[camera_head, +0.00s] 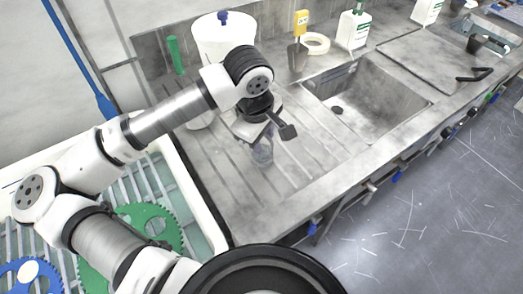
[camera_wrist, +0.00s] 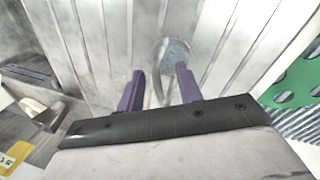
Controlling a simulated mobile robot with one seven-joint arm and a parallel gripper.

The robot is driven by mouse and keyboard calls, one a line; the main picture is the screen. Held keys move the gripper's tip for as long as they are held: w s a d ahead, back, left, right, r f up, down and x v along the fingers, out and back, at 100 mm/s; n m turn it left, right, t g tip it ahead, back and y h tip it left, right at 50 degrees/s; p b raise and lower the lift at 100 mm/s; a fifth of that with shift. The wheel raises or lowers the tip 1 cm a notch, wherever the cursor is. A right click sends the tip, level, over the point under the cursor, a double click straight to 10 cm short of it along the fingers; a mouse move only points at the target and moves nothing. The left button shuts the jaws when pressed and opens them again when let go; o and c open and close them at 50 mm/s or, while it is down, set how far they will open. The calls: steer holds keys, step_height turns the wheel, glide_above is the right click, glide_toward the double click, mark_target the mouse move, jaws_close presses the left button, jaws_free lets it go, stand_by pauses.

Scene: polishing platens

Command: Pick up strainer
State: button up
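The strainer (camera_head: 262,153) looks like a small, pale, see-through piece on the ribbed drainboard of the metal counter, below my gripper in the head view. In the wrist view the strainer (camera_wrist: 176,50) shows a round, greyish mesh-like end just beyond my fingertips, with a paler narrow part reaching back between the fingers. My gripper (camera_wrist: 160,75) is open, its two purple fingers apart on either side of that narrow part. I cannot tell whether either finger touches it. In the head view the wrist hides the fingertips and part of the strainer.
A sink basin (camera_head: 365,105) lies to the right of the drainboard. A tray at left holds a green gear (camera_head: 150,222). The near drainboard is clear.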

jaws_close()
steer(key=shift+r, duration=0.1)
stand_by(0.4)
